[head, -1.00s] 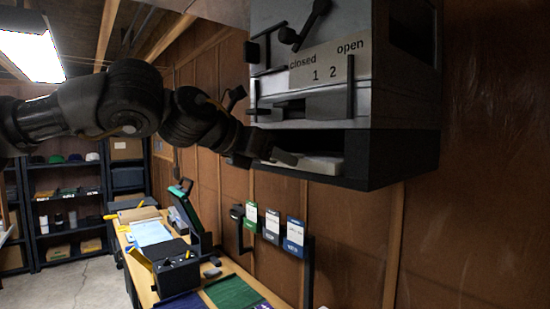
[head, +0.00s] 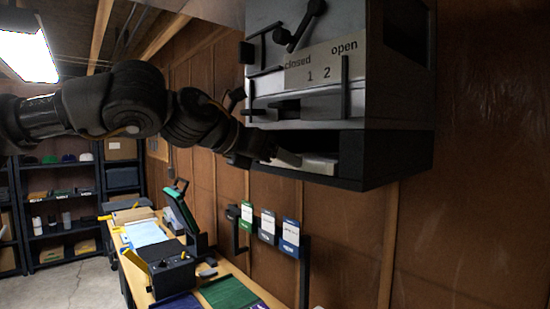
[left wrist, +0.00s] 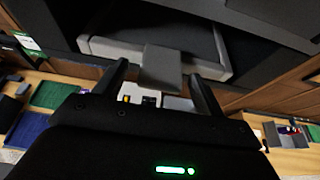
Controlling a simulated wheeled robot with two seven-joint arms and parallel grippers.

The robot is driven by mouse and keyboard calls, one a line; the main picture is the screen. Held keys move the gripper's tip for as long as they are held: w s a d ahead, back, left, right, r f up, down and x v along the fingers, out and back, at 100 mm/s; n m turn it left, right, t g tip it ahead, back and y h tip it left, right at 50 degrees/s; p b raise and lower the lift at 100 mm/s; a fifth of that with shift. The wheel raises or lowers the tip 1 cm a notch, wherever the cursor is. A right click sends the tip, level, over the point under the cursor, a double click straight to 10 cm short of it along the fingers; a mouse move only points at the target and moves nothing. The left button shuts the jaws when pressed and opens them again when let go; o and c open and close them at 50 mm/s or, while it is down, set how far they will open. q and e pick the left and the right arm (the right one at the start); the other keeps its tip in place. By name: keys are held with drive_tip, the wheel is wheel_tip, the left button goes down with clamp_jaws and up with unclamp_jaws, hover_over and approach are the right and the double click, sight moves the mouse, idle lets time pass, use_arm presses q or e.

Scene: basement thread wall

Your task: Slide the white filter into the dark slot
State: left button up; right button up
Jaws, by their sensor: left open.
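The white filter (head: 320,164) lies in the dark slot (head: 351,155) low on the wall unit, with its pale front edge showing. In the left wrist view the filter (left wrist: 104,47) appears as a tray with a pale rim and a grey tab (left wrist: 161,68) at its front, inside the dark opening. My left gripper (head: 284,157) is at the slot's left front. In the left wrist view its open fingers (left wrist: 160,84) stand on either side of the tab, with nothing gripped. The filter's rear is hidden. My right gripper is out of view.
Above the slot, the grey unit has levers and a "closed / open 1 2" plate (head: 322,65). Below, a wooden bench (head: 239,272) holds a black box (head: 172,272) and mats. Cards (head: 267,228) hang on the panelled wall. Shelves (head: 60,210) stand at far left.

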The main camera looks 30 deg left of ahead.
use_arm(q)
drive_tip(key=b+v, duration=0.4)
drive_tip(key=v, duration=0.6)
drive_tip(key=shift+s+r, duration=0.25)
drive_tip(key=shift+s, duration=0.05)
drive_tip(key=shift+a, duration=0.1)
